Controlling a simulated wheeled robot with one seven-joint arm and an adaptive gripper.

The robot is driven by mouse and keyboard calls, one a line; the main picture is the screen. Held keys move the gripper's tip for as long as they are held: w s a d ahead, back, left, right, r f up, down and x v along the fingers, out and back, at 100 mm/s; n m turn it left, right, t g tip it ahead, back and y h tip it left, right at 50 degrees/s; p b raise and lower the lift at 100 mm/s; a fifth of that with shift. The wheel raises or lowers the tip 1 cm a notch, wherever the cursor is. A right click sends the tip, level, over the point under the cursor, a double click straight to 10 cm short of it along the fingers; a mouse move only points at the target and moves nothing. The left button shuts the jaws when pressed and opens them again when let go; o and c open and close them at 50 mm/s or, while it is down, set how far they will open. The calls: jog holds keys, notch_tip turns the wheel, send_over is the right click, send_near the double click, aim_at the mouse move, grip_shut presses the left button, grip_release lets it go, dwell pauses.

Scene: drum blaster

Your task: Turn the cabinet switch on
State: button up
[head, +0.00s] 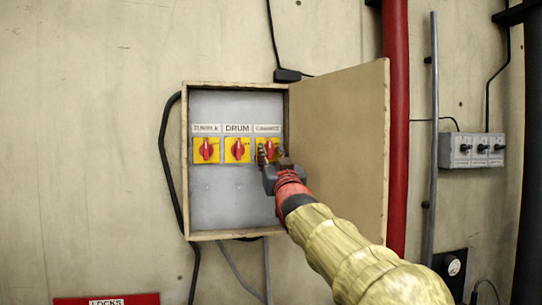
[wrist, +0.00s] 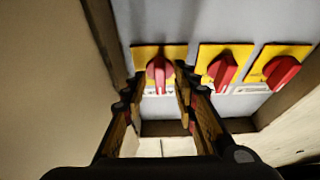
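The cabinet switch (head: 270,148) is the rightmost of three red knobs on yellow plates inside an open wall box. My gripper (head: 272,157) is in front of it and hides part of its plate. The wrist view looks at the panel upside down, with this knob (wrist: 159,73) leftmost. The two fingers of my gripper (wrist: 160,80) are apart, one on each side of the knob. I see small gaps, but cannot tell whether a finger touches it. The knob looks about upright in the wrist view.
The middle DRUM switch (head: 237,149) and the left switch (head: 206,150) sit beside it. The box door (head: 345,145) stands open to the right, close to my arm. A red pipe (head: 396,120) and a grey switch box (head: 474,150) are farther right.

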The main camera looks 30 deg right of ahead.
jog(key=v, duration=1.2)
dwell(0.5)
